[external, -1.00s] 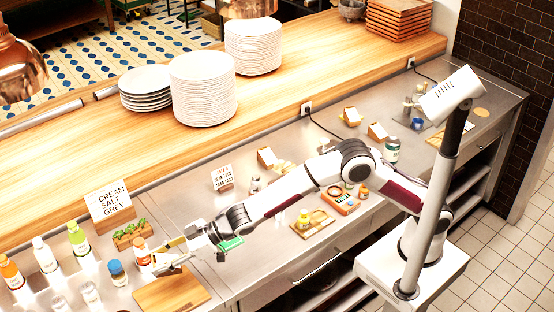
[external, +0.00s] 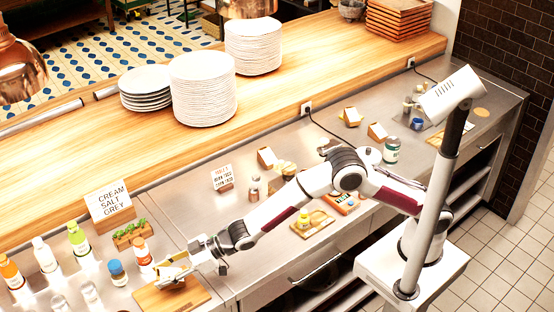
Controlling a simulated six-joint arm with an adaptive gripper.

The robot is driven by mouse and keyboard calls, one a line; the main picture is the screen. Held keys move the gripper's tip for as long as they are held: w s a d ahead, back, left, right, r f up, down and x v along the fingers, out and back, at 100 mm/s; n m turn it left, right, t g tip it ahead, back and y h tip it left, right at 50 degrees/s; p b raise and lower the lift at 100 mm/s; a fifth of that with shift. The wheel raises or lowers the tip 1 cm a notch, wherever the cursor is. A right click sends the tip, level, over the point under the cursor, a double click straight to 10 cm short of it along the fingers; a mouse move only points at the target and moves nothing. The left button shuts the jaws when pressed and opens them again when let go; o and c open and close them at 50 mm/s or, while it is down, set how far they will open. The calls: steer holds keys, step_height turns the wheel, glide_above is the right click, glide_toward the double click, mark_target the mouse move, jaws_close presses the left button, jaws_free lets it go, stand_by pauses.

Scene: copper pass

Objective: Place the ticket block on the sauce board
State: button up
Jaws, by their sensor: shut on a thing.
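The ticket block appears to be the small pale piece (external: 170,277) in my gripper (external: 174,271). The fingers hide most of it, and it is too small to make out well. My gripper is shut on it at the end of the outstretched arm, at the lower left of the external view. The sauce board looks to be the flat wooden board (external: 182,301) beside the sauce bottles. My gripper and the piece are over the back part of this board. I cannot tell whether the piece touches it.
A herb planter (external: 132,235) and a sign (external: 110,203) stand behind. Several wooden blocks with cards, such as one block (external: 267,158), stand farther right. The counter right of the board is clear.

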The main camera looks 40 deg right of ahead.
steer(key=shift+f, duration=1.8)
steer(key=shift+f, duration=0.15)
steer(key=o, duration=1.2)
steer(key=shift+s+d+r, duration=0.2)
steer(key=shift+d+r, duration=0.2)
steer(key=shift+d, duration=0.15)
steer(key=shift+v, duration=5.4)
steer(key=shift+w, duration=0.1)
